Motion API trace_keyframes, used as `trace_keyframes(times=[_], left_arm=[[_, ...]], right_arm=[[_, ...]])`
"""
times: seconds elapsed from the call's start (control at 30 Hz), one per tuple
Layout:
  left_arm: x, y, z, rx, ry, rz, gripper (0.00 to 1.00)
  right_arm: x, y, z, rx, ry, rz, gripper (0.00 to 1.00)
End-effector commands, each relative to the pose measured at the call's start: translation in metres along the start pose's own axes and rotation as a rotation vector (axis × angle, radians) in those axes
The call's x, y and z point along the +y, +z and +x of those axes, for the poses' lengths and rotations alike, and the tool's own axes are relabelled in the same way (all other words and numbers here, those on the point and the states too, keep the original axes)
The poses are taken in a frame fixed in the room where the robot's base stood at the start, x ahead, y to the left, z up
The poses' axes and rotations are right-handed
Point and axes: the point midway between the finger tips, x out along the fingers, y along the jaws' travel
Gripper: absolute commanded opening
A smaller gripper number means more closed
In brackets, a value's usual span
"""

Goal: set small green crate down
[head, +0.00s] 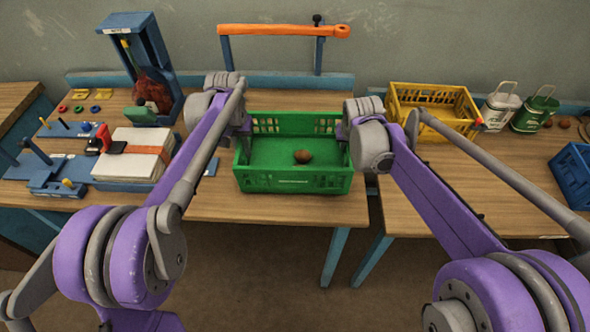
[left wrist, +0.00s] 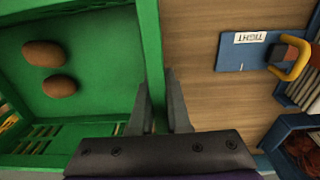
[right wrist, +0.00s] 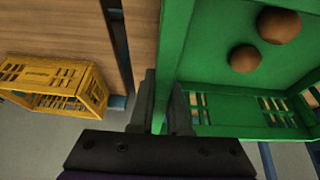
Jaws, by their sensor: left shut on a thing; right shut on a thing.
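The small green crate (head: 292,184) is at the front right part of the left table in the head view. Two brown round things lie in it; the left wrist view shows both, one at the upper left (left wrist: 44,54) and one below it (left wrist: 59,86). My left gripper (left wrist: 165,105) is shut on the crate's left wall. My right gripper (right wrist: 166,105) is shut on its right wall. In the head view both fingertips are largely hidden by my wrists. I cannot tell whether the crate's bottom touches the table.
A yellow crate (head: 432,104) stands on the right table, beside a white can (head: 499,107) and a green can (head: 535,110). A blue crate (head: 572,175) is at the far right. A gap separates the tables.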

Motion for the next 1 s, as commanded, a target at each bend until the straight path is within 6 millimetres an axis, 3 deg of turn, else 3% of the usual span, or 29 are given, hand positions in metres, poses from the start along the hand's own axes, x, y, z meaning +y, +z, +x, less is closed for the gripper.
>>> trace_keyframes(times=[0.27,0.3,0.43,1.0], left_arm=[[0.0,0.001,0.016,0.0,0.001,0.0,0.0],[0.0,0.001,0.015,0.0,0.001,0.0,0.22],[0.0,0.001,0.015,0.0,0.0,0.0,0.45],[0.0,0.001,0.01,0.0,0.0,0.0,0.45]], right_arm=[[-0.001,0.007,0.015,0.0,0.0,0.0,0.0],[-0.001,0.007,0.014,0.0,0.0,0.0,0.22],[-0.001,0.007,0.013,0.0,0.0,0.0,0.45],[0.0,0.007,0.013,0.0,0.0,0.0,0.45]])
